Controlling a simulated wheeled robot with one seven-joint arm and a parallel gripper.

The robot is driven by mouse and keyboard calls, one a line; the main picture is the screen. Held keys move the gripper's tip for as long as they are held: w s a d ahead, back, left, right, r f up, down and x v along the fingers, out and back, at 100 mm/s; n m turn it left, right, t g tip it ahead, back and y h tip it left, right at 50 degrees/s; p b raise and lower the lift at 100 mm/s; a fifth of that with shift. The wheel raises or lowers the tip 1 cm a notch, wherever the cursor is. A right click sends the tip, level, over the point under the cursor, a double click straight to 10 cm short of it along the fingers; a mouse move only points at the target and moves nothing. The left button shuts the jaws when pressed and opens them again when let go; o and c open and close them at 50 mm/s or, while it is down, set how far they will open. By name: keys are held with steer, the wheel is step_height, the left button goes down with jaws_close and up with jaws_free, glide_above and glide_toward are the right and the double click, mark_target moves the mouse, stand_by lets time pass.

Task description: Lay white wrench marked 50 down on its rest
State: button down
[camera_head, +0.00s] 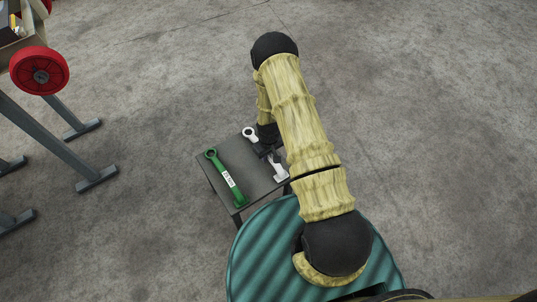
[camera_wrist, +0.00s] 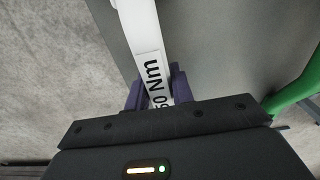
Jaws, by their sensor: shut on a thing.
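The white wrench (camera_head: 250,135) is over the small grey table in the head view, its ring end at the back and its other end (camera_head: 279,172) near the right edge. In the wrist view its handle (camera_wrist: 142,35) bears a label reading "50 Nm", partly covered. My gripper (camera_wrist: 158,92) is shut on the handle at the label. In the head view my gripper (camera_head: 268,150) is partly hidden by my arm. I cannot tell whether the wrench touches the table. No separate rest for it can be made out.
A green wrench (camera_head: 225,178) with a white label lies on the left part of the grey table (camera_head: 212,180). It also shows in the wrist view (camera_wrist: 300,88). A metal stand with a red wheel (camera_head: 39,70) is at the upper left. Open concrete floor surrounds the table.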

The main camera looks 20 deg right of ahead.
steer(key=shift+f, duration=0.25)
stand_by(0.4)
steer(key=c, duration=0.6)
jaws_free()
steer(key=shift+r+p, duration=3.35)
steer(key=shift+r, duration=1.1)
steer(key=shift+s, duration=0.15)
steer(key=shift+r, duration=0.15)
